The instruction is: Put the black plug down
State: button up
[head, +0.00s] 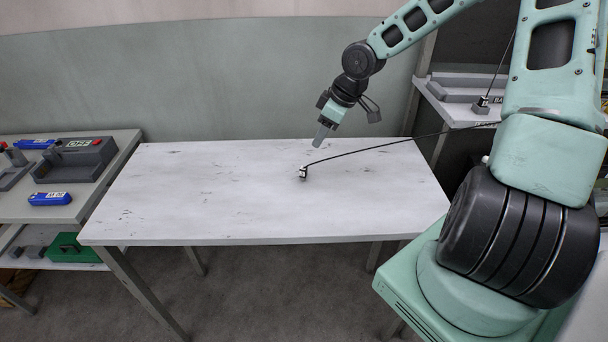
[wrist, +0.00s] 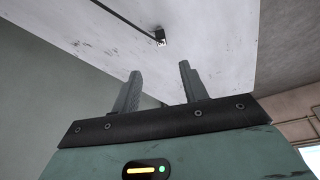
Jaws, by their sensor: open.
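The black plug (head: 303,173) rests on the white table (head: 200,200), right of its middle. Its thin black cable runs up and right from it across the table. My gripper (head: 321,138) is above the table, up and right of the plug and apart from it. In the wrist view, my gripper's two fingers (wrist: 160,85) stand apart with nothing between them. The plug also shows in the wrist view (wrist: 160,36), beyond the fingertips, with its cable leading up left.
A side table at the left holds a grey box marked OFF (head: 78,158) and a blue battery-like block (head: 50,198). A green case (head: 66,246) lies on its lower shelf. A shelf at the right holds another dark plug-like piece (head: 482,104). Most of the white table is bare.

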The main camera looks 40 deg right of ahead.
jog(key=b, duration=0.1)
send_over(304, 168)
jog(key=s+d, duration=0.1)
jog(key=s, duration=0.1)
notch_tip(304, 168, down, 7)
jog(key=b+x, duration=0.1)
jog(key=x, duration=0.4)
jog(key=shift+w+d+f, duration=0.1)
jog(key=shift+d+f, duration=0.05)
jog(key=shift+f, duration=0.05)
grip_shut()
